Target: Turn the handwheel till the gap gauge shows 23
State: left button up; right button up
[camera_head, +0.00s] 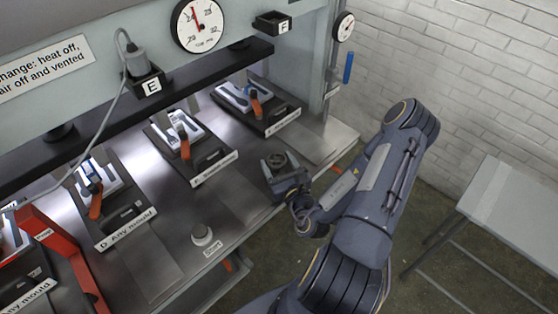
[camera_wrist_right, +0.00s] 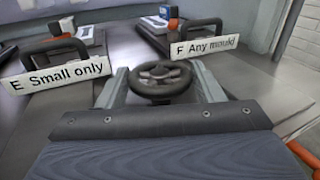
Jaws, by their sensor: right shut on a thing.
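The handwheel (camera_wrist_right: 163,78) is a dark spoked wheel between the two grey fingers of my right gripper (camera_wrist_right: 163,88) in the right wrist view. In the head view the handwheel (camera_head: 277,160) shows small at the press table's front edge, with my right gripper (camera_head: 283,172) around it. The right gripper is shut on the wheel. A large round white gauge (camera_head: 200,24) with a red needle is at the top of the head view; its needle points up and slightly left. Its small numbers are hard to read, as is its label. My left gripper is not in view.
Several mould stations with orange handles line the press table, including one marked Any mould (camera_wrist_right: 206,46) and one marked Small only (camera_wrist_right: 57,77). A smaller dial (camera_head: 343,26) is on the right post. A grey side table (camera_head: 513,200) stands at the right.

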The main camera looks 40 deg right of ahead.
jog(key=m+h, duration=0.1)
jog(key=m+g+h+p, duration=0.1)
jog(key=shift+a+r+h, duration=0.15)
jog(key=shift+a+h, duration=0.1)
jog(key=shift+h, duration=0.05)
jog(key=m+g+h+p, duration=0.4)
jog(key=h+p, duration=0.1)
jog(key=shift+w+m+h, duration=0.1)
jog(key=shift+m+h, duration=0.2)
jog(key=shift+w+a+m+g+h+p, duration=0.1)
jog(key=shift+m+g+h+p, duration=0.85)
jog(key=shift+g, duration=0.65)
jog(key=shift+m+h, duration=0.35)
jog(key=o, duration=0.8)
jog(key=shift+o, duration=0.2)
